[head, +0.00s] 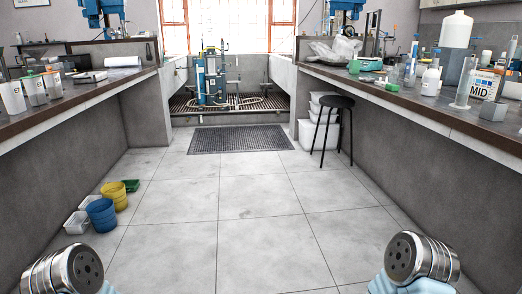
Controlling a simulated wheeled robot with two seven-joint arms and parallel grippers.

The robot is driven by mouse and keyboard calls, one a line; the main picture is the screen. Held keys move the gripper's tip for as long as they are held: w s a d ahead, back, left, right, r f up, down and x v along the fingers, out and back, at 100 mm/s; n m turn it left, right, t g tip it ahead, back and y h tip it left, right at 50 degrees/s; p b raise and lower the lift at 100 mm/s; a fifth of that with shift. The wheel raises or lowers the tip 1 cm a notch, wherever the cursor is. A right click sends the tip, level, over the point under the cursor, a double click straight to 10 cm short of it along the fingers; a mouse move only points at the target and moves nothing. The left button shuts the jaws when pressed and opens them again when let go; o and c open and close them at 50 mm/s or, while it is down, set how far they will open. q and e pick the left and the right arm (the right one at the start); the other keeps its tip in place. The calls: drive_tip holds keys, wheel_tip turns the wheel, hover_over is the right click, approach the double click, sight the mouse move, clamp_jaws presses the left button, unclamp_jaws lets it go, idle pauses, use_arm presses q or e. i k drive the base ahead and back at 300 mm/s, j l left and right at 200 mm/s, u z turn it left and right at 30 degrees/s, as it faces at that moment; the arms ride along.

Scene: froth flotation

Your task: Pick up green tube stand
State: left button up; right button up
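I cannot make out a green tube stand for certain. A small green item (387,80) lies low on the right counter, among bottles and glassware; it is too small to tell its shape. A green cup-like item (354,66) stands to its left on the same counter. Silver round parts of my two arms show at the bottom left and bottom right corners, with pale blue parts beside them. Neither gripper's fingers show.
The right counter (450,119) carries a big white bottle (456,30) and several vessels. The left counter (110,85) holds white beakers (34,90). A black stool (334,102) stands at the right counter. Blue (101,215) and yellow (114,195) buckets sit left. The middle floor is clear.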

sight(355, 65)
drive_tip(key=i, duration=2)
drive_tip(key=i+j+z, duration=0.2)
drive_tip(key=i+z, duration=0.25)
drive_tip(key=i, duration=0.2)
drive_tip(key=i+j+z, duration=1.45)
drive_tip(key=j, duration=0.4)
